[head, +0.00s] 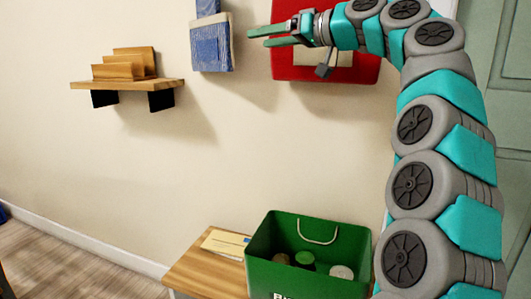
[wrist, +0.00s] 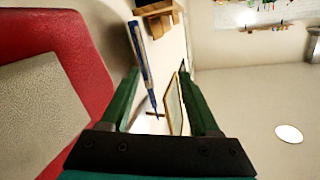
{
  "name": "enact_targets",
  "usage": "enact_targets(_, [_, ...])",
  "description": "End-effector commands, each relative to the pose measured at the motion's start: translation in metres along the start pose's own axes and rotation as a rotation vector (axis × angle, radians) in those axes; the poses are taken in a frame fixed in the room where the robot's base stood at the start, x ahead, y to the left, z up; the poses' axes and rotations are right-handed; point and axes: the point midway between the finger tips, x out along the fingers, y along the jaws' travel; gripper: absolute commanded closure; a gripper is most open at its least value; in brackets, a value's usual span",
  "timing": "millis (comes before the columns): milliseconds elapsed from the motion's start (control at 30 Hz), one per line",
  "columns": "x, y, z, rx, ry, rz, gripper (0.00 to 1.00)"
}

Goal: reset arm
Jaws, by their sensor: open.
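My gripper (head: 272,36) is raised high in the head view, in front of the wall and beside the red panel (head: 293,66). Its two green fingers point left and stand apart, with nothing between them that I can see held. In the wrist view my gripper (wrist: 163,95) shows its two fingers spread wide, with the red panel (wrist: 85,50) close on the left. My arm runs up the right side of the head view and bends over to the left at the top.
A blue-and-white wall piece (head: 211,42) hangs left of the gripper. A wooden shelf (head: 127,84) with a wooden holder (head: 125,66) is farther left. Below, a green bin (head: 305,276) with several items stands by a small wooden table (head: 205,273). The middle wall is clear.

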Motion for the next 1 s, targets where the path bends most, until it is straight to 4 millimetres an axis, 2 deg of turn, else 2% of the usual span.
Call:
enact_targets(167, [0.005, -0.008, 0.025, 0.053, -0.075, 0.007, 0.38])
enact_targets(267, [0.008, -0.012, 0.047, 0.091, -0.133, 0.017, 0.38])
enact_targets(367, [0.009, -0.021, 0.079, 0.137, -0.214, 0.036, 0.38])
enact_targets(533, [0.004, -0.037, 0.154, 0.225, -0.391, 0.095, 0.38])
enact_targets(667, [-0.011, -0.048, 0.216, 0.281, -0.526, 0.159, 0.38])
enact_targets(700, [-0.017, -0.050, 0.237, 0.299, -0.570, 0.182, 0.38])
enact_targets(867, [-0.051, -0.061, 0.319, 0.361, -0.735, 0.287, 0.38])
enact_targets(1000, [-0.093, -0.069, 0.391, 0.413, -0.876, 0.394, 0.38])
